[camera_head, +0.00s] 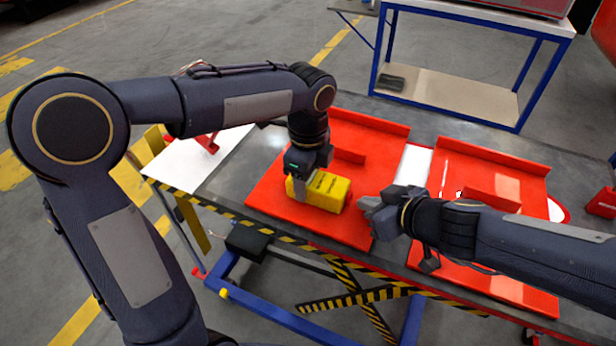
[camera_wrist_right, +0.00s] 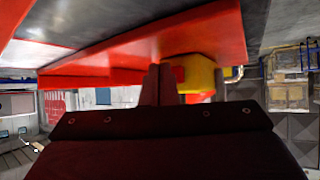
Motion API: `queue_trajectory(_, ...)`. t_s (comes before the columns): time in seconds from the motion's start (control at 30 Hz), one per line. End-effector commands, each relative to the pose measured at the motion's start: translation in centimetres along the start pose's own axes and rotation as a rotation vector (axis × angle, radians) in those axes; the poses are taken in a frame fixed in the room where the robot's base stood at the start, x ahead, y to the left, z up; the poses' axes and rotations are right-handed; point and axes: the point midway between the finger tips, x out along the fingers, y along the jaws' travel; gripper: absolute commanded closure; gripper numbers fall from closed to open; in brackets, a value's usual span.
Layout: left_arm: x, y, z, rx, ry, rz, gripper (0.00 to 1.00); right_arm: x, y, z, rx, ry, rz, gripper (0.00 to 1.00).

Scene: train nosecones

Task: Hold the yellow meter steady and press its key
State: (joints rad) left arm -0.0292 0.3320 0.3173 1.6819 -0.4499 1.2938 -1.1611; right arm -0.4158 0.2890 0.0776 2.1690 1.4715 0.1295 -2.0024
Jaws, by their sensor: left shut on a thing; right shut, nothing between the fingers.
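The yellow meter (camera_head: 328,192) is a box with dark lettering on its upper side, on the red panel. My left gripper (camera_head: 299,186) comes down from above and is shut on the meter's left end. My right gripper (camera_head: 364,204) is shut and empty just right of the meter's right end. In the right wrist view the meter (camera_wrist_right: 204,76) shows beyond the shut right fingers (camera_wrist_right: 161,72), with a small red patch beside them that may be the key. The fingers hide part of that end, and I cannot tell whether they touch it.
The red panel (camera_head: 268,195) lies on a lift table with a striped edge (camera_head: 225,207). A second red panel (camera_head: 470,166) lies to the right, with a white strip (camera_head: 414,166) between. A blue-framed bench (camera_head: 450,92) stands behind.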

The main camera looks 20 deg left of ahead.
Motion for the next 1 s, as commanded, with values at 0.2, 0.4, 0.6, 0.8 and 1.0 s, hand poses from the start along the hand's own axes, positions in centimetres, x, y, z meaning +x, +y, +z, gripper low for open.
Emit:
queue_trajectory(0.2,0.43,0.22,0.01,0.001,-0.001,0.012,0.80,0.05,0.00,0.07,0.000,0.000,0.000,1.00)
queue_trajectory(0.4,0.43,0.22,0.01,0.001,-0.001,0.012,0.80,0.05,0.00,0.07,0.000,0.000,0.000,1.00)
queue_trajectory(0.6,0.43,0.22,0.01,0.001,-0.001,0.012,0.80,0.12,-0.05,0.02,0.000,0.000,0.000,1.00)
queue_trajectory(0.8,0.43,0.22,0.01,0.001,-0.001,0.012,0.80,0.62,-0.35,-0.28,0.001,-0.001,-0.001,1.00)
queue_trajectory(1.0,0.43,0.22,0.02,0.001,-0.001,0.012,0.80,0.74,-0.44,-0.40,0.000,0.000,0.000,1.00)
